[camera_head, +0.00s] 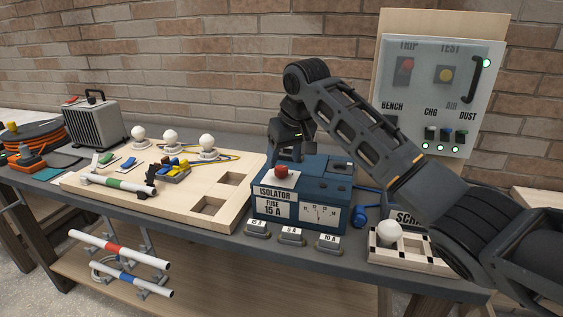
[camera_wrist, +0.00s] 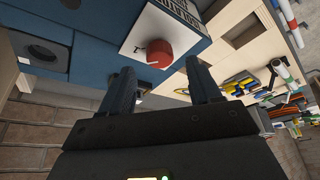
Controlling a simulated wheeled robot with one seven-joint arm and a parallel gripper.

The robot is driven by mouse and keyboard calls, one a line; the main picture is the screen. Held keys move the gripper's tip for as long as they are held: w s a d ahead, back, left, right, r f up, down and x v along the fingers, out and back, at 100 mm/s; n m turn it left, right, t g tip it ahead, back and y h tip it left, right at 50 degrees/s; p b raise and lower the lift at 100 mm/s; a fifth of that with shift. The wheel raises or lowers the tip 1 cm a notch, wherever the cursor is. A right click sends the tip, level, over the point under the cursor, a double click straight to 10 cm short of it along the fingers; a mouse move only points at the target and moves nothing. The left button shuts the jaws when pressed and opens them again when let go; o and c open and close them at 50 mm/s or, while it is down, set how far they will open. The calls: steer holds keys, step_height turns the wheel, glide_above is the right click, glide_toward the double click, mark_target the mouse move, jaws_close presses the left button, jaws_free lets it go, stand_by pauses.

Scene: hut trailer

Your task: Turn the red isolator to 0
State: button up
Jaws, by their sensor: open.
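The red isolator (camera_head: 281,171) is a round red knob on a white plate on top of a blue box (camera_head: 335,190) labelled ISOLATOR, FUSE 15 A, with a dial on its front. In the wrist view the red knob (camera_wrist: 159,54) shows ahead of the fingertips, with a small dark mark beside it on the plate; I cannot read which setting it is at. My gripper (camera_head: 288,148) is just behind and above the knob. In the wrist view my gripper (camera_wrist: 160,78) is open, its two dark fingers apart and empty, and the knob appears just beyond them.
Fuses marked 15 A, 5 A and 10 A (camera_head: 291,236) lie in front of the box. A wooden board (camera_head: 100,195) with white bulbs and wires is at the left. A switch panel (camera_head: 440,95) stands behind my arm.

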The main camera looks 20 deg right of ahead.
mark_target(281, 168)
steer(key=shift+x, duration=1.75)
steer(key=c, duration=1)
